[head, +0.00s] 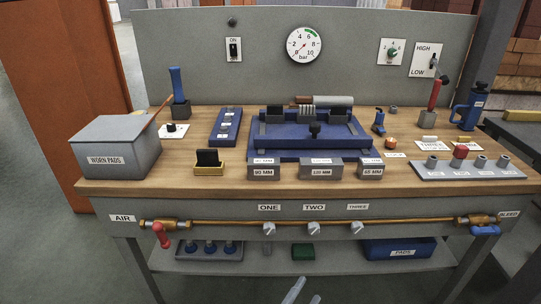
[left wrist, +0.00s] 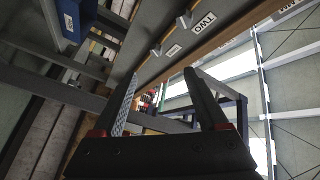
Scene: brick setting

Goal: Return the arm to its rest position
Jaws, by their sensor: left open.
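My left gripper (head: 306,290) shows only as pale finger ends at the bottom edge of the head view, in front of the bench and low, below its lower shelf. In the left wrist view the left gripper (left wrist: 160,85) has its two dark fingers spread apart with nothing between them. It points up at the front of the bench, whose panel with the "TWO" label (left wrist: 203,22) shows beyond the fingers. My left gripper touches nothing that I can see. My right gripper is in neither view.
The workbench (head: 200,188) carries a worn pads box (head: 115,148), a blue fixture (head: 270,148) and a grey block with several studs (head: 478,171). A brass pipe (head: 240,223) with a red valve handle (head: 161,235) runs along its front. A blue pads bin (head: 425,247) sits on the lower shelf.

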